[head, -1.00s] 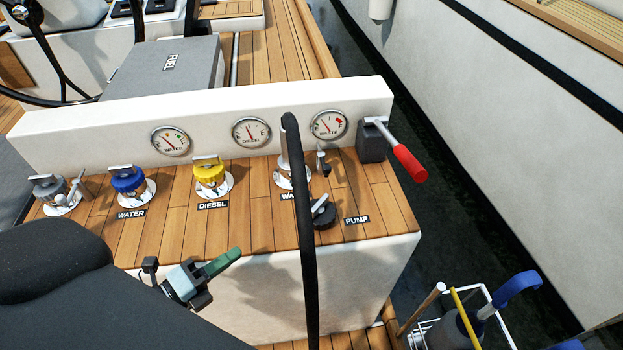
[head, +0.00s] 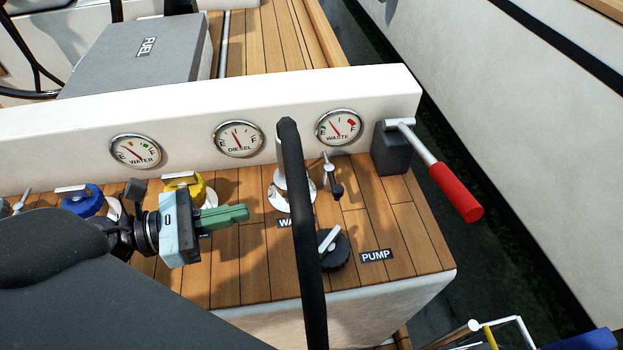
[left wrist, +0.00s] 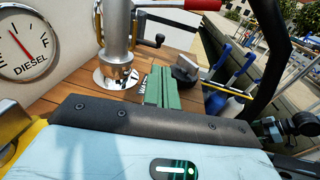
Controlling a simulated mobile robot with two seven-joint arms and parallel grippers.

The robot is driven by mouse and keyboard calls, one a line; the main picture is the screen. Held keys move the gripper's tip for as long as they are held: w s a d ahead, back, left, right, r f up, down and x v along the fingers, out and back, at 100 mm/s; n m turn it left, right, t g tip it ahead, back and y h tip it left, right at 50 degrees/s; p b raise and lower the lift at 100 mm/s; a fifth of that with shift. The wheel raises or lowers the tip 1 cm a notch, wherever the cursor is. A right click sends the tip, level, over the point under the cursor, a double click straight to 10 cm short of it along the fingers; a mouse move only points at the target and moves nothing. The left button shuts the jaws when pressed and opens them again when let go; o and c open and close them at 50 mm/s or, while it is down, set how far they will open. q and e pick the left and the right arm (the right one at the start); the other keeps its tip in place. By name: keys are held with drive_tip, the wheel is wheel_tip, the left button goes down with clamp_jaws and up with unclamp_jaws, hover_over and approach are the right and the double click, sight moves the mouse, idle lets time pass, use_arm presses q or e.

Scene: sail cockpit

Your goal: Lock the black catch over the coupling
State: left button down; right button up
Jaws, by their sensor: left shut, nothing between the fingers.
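The metal coupling (head: 281,168) stands upright on the waste deck fitting, partly behind the black hose (head: 303,230). It shows clearly in the left wrist view (left wrist: 117,45). The black catch (head: 336,189) sticks out from the coupling's right side on a thin metal arm; its black end also shows in the left wrist view (left wrist: 152,41). It stands out to the side, apart from the coupling's body. My left gripper (head: 246,212) has green fingers, shut and empty, left of the hose and in front of the coupling. Its fingers (left wrist: 161,75) point toward the coupling's foot area. My right gripper is out of view.
A black pump knob (head: 332,250) sits right of the hose. The red-handled lever (head: 455,190) is at the far right. Yellow (head: 190,184) and blue (head: 84,199) caps lie left, partly behind my arm. The gauge wall (head: 185,118) rises behind.

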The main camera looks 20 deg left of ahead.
sight(330, 180)
use_arm(q)
drive_tip(key=shift+w+d+r, duration=0.1)
drive_tip(key=shift+w+d, duration=0.2)
drive_tip(key=shift+d, duration=0.05)
drive_tip(key=p+x, duration=0.1)
drive_tip(key=x, duration=0.2)
drive_tip(key=p+x, duration=0.2)
drive_tip(key=x, duration=0.2)
drive_tip(key=shift+r, duration=0.2)
drive_tip(key=p+x, duration=0.1)
drive_tip(key=x, duration=0.4)
drive_tip(key=shift+f, duration=0.15)
drive_tip(key=shift+w+d+f+p, duration=0.15)
drive_tip(key=shift+w+d+p, duration=0.2)
drive_tip(key=shift+w+d, duration=0.1)
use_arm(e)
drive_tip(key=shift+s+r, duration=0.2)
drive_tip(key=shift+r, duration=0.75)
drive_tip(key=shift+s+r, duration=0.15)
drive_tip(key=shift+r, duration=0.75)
use_arm(q)
drive_tip(key=shift+s, duration=0.1)
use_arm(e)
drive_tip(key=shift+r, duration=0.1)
